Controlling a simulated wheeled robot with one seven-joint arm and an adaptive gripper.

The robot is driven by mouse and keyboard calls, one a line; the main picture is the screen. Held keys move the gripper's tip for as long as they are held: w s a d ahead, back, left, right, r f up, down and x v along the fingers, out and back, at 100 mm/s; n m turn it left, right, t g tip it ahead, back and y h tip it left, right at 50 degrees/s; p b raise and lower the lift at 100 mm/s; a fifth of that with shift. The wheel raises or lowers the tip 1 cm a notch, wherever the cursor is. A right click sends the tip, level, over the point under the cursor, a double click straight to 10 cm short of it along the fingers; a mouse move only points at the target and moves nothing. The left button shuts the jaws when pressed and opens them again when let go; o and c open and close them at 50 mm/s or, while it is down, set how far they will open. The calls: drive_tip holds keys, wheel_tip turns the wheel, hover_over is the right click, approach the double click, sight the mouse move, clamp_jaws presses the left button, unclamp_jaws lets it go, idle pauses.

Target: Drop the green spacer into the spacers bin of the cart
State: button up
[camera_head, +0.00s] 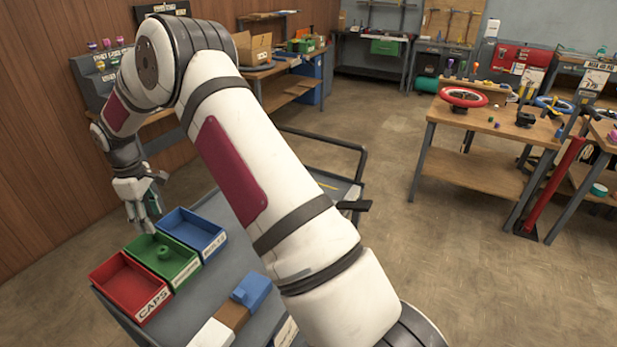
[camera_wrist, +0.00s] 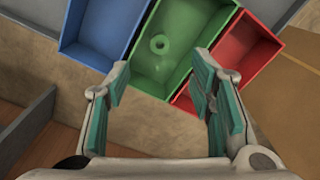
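The green spacer (camera_wrist: 160,44), a small ring, appears inside the green bin (camera_wrist: 189,47) in the wrist view. In the head view the spacer (camera_head: 163,252) also shows within the green bin (camera_head: 183,273), the middle one of three on the cart (camera_head: 222,270). The bin's label is too small to read surely. My gripper (camera_head: 147,221) is above the bins, pointing down near the back edge of the green one. In the wrist view my gripper (camera_wrist: 162,80) has its teal-padded fingers apart with nothing between them.
A red bin (camera_head: 128,284) labelled CAPS and a blue bin (camera_head: 193,232) flank the green one. A blue block (camera_head: 252,291) and other pieces lie nearer on the cart. A wooden workbench (camera_head: 486,125) stands right, with open floor between.

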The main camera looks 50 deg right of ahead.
wheel_tip(320, 180, up, 12)
idle(0.7)
idle(0.4)
drive_tip(key=s+r+m+t+h, duration=0.1)
drive_tip(key=s+r+m+t, duration=0.25)
drive_tip(key=s+r, duration=1.45)
drive_tip(key=s+f+m+t, duration=0.1)
drive_tip(key=s+f+m, duration=0.1)
drive_tip(key=s, duration=0.9)
drive_tip(key=s+f+m+y, duration=0.1)
drive_tip(key=s+f+m, duration=0.1)
drive_tip(key=s, duration=0.9)
drive_tip(key=shift+s+f+m+t, duration=0.35)
drive_tip(key=shift+f, duration=0.2)
